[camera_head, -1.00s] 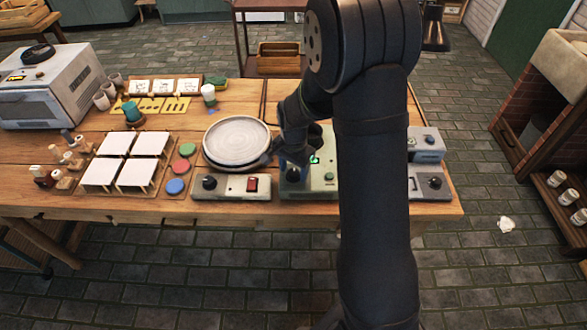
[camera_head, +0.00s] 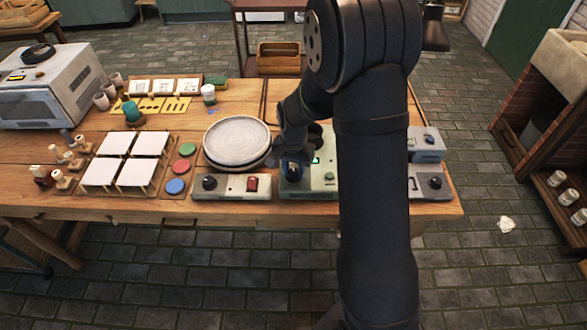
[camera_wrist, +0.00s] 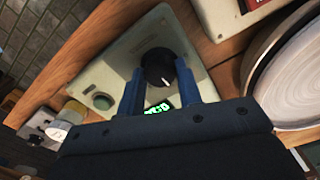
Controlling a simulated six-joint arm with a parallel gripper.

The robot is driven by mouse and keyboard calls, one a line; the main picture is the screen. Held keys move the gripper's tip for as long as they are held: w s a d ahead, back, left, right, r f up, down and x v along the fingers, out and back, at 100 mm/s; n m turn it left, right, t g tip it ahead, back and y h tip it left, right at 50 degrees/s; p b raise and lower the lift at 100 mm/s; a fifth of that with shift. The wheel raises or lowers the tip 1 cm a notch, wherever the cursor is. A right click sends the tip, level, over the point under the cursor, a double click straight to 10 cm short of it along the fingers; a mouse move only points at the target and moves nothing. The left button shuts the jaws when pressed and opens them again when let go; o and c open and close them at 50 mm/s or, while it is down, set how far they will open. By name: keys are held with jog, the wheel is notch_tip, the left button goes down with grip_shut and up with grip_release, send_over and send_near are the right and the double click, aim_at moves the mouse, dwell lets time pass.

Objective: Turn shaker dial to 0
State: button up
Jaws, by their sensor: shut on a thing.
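The shaker (camera_head: 322,187) is a pale green-grey box at the front of the table, partly hidden by my arm in the head view. Its black dial (camera_wrist: 158,66) with a white pointer line shows in the wrist view. My gripper (camera_wrist: 157,80) has its two blue fingers on either side of the dial and is shut on it. A green lit display (camera_wrist: 157,107) sits beside the dial, partly covered by my gripper; its digits are not clear. A round green button (camera_wrist: 103,101) is on the same panel. In the head view my gripper (camera_head: 293,168) is at the dial.
A control box (camera_head: 232,187) with a black knob and red switch stands left of the shaker. A round grey plate (camera_head: 237,141) lies behind it. Another grey device (camera_head: 428,183) is to the right of my arm. White tiles and coloured discs lie further left.

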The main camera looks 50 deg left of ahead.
aim_at(294, 172)
jog(key=n, duration=0.4)
jog(key=shift+n, duration=0.3)
jog(key=n, duration=0.3)
jog(key=shift+n, duration=0.3)
jog(key=n, duration=0.7)
jog(key=o, duration=1)
notch_tip(294, 172, up, 18)
jog(key=shift+f, duration=0.25)
jog(key=shift+f, duration=0.15)
